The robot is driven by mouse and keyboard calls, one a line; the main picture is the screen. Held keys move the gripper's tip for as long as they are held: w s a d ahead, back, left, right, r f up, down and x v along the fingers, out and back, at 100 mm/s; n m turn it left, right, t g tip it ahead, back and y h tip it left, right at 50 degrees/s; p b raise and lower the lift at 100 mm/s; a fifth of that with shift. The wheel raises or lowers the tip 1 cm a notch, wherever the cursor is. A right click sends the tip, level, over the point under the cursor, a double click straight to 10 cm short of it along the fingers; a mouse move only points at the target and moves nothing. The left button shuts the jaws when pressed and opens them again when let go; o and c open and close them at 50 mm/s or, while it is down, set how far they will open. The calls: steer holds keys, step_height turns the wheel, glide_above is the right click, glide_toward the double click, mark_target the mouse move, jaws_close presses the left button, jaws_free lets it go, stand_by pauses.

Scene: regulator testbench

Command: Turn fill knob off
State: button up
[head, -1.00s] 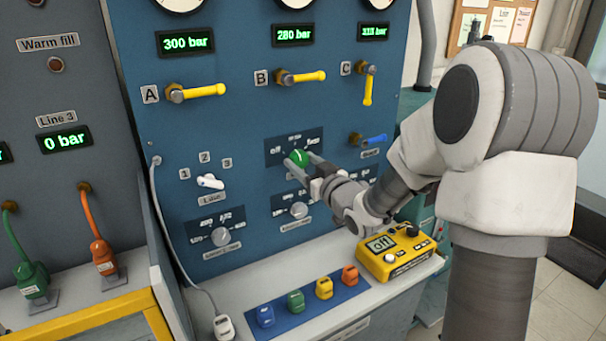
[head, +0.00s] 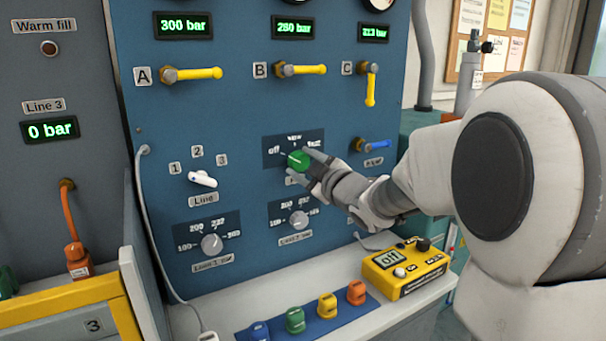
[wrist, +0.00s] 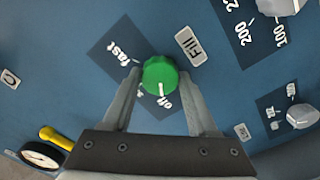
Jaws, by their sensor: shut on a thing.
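The green fill knob (head: 297,161) is on the blue panel, on a dark plate with "off" at its left and "fast" at its right. In the wrist view the knob (wrist: 159,74) sits between my fingertips beside the "Fill" label (wrist: 191,45). Its white pointer line points toward the word "off" in that view, and leans left toward "off" in the head view. My gripper (head: 303,164) is shut on the knob, with one finger above and one below; it also shows in the wrist view (wrist: 160,80). The lower part of the plate is partly hidden.
The white line selector (head: 202,179) and the grey pressure knobs (head: 299,219) are left of and below the fill knob. A blue-handled valve (head: 374,145) is to its right. A yellow box (head: 405,268) reading "off" stands on the ledge below.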

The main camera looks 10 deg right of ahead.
steer(key=shift+n, duration=0.3)
steer(key=o, duration=1.4)
steer(key=shift+s, duration=0.1)
